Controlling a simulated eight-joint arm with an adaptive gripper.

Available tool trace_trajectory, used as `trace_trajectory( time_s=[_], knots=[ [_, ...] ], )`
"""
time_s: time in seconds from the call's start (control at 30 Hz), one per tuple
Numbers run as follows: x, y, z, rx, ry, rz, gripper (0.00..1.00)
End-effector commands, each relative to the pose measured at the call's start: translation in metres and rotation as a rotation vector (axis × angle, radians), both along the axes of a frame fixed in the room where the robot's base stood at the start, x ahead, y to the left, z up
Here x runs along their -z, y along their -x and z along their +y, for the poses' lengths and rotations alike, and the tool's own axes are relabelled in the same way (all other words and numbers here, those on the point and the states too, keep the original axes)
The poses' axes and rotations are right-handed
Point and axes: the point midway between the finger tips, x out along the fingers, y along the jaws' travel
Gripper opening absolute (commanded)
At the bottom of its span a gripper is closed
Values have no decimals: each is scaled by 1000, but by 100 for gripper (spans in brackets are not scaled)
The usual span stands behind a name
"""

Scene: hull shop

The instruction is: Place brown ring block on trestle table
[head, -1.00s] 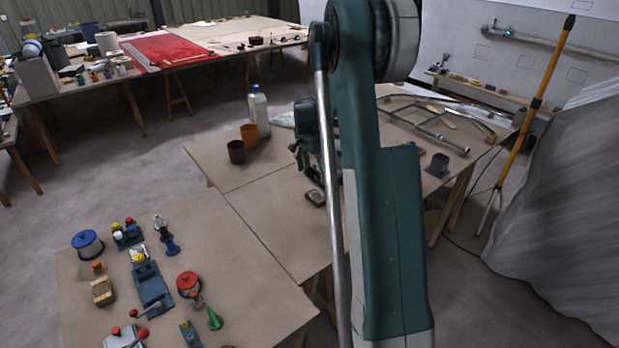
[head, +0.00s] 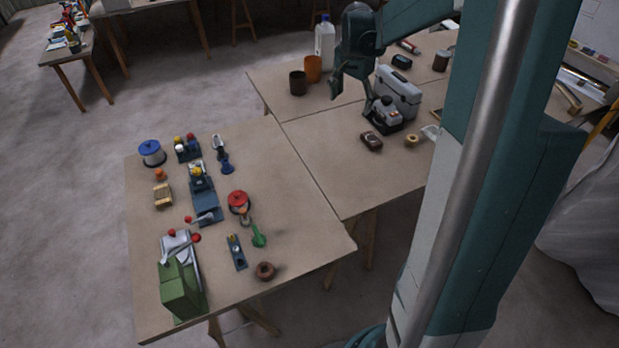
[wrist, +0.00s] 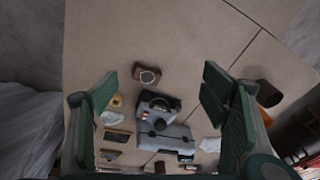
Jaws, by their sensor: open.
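A small brown block with a round ring on top (head: 372,141) lies on the far brown-topped table (head: 330,150). A separate brown ring-shaped piece (head: 265,271) lies near the front right edge of the near trestle table (head: 300,215). My gripper (head: 351,96) is open and empty above the far table, up and left of the brown block in the head view. In the wrist view my gripper (wrist: 160,98) has its fingers wide apart, with the block beyond them.
A dark instrument (head: 388,115) and a grey case (head: 398,92) stand close behind the block; a yellow ring (head: 412,140) lies right of it. Orange (head: 313,68) and brown cups (head: 298,83) and a white jug (head: 324,42) stand at back left. Tools crowd the near table's left.

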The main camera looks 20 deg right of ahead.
Motion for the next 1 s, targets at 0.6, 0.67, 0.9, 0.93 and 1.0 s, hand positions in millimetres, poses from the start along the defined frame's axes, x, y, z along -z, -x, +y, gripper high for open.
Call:
trace_trajectory(
  time_s=[0.6,0.67,0.9,0.93,1.0],
  knots=[
    [-68,75,113,-331,66,-85,73],
    [-73,83,123,-361,73,-94,73],
    [-86,118,160,-487,103,-128,73],
    [-88,123,165,-502,108,-133,73],
    [-90,133,175,-538,117,-143,73]
  ],
)
